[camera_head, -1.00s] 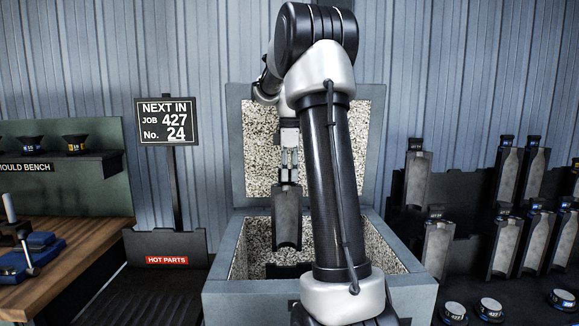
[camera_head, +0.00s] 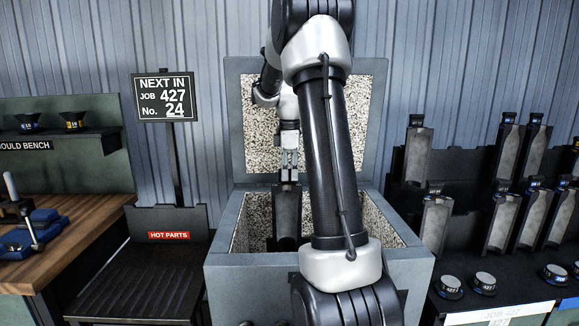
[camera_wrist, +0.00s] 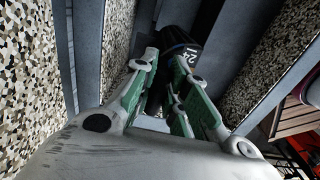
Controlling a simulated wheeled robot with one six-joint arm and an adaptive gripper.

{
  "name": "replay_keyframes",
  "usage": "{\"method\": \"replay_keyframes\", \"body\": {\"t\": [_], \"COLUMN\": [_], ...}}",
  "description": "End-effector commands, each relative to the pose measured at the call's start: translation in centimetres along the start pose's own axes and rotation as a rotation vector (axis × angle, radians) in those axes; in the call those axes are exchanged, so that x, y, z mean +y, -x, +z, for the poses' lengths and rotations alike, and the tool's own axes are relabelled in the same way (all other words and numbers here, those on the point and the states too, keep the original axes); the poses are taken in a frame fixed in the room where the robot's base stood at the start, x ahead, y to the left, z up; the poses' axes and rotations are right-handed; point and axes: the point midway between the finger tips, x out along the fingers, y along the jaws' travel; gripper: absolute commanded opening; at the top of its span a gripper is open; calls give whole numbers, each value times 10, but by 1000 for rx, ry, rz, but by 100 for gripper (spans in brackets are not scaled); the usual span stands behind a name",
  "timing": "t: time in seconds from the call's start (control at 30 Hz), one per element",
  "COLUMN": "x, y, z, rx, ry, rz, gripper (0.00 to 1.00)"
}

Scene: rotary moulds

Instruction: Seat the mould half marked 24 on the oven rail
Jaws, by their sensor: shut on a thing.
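My gripper (camera_head: 289,168) hangs down inside the open oven (camera_head: 222,270) and is shut on the top of a grey mould half (camera_head: 287,212). The mould half is upright, with its lower end down between the speckled oven walls. In the wrist view my gripper (camera_wrist: 165,95) has its green-padded fingers at the dark collar of the mould half (camera_wrist: 205,22), where a white 24 shows beside a blue band. The oven rail and the lower end of the mould half are hidden, so I cannot tell whether they touch.
The raised oven lid (camera_head: 235,110) stands behind my arm. A sign (camera_head: 165,97) reads job 427, No. 24. A hot parts tray (camera_head: 150,275) and a wooden bench (camera_head: 85,235) are at left. A dark rack (camera_head: 470,215) with several mould halves is at right.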

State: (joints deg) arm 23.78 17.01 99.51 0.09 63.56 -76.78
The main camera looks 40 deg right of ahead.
Motion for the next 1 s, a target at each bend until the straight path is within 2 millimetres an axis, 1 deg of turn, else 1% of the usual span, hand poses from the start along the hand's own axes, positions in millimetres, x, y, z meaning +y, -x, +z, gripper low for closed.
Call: {"method": "replay_keyframes", "body": {"t": [0.27, 0.53, 1.0], "x": [1, -1, 0], "y": [-20, -46, -80], "z": [0, 0, 0], "rx": [0, -1, 0], "ry": [1, 0, 0], "rz": [3, -8, -3], "gripper": [0, 0, 0]}}
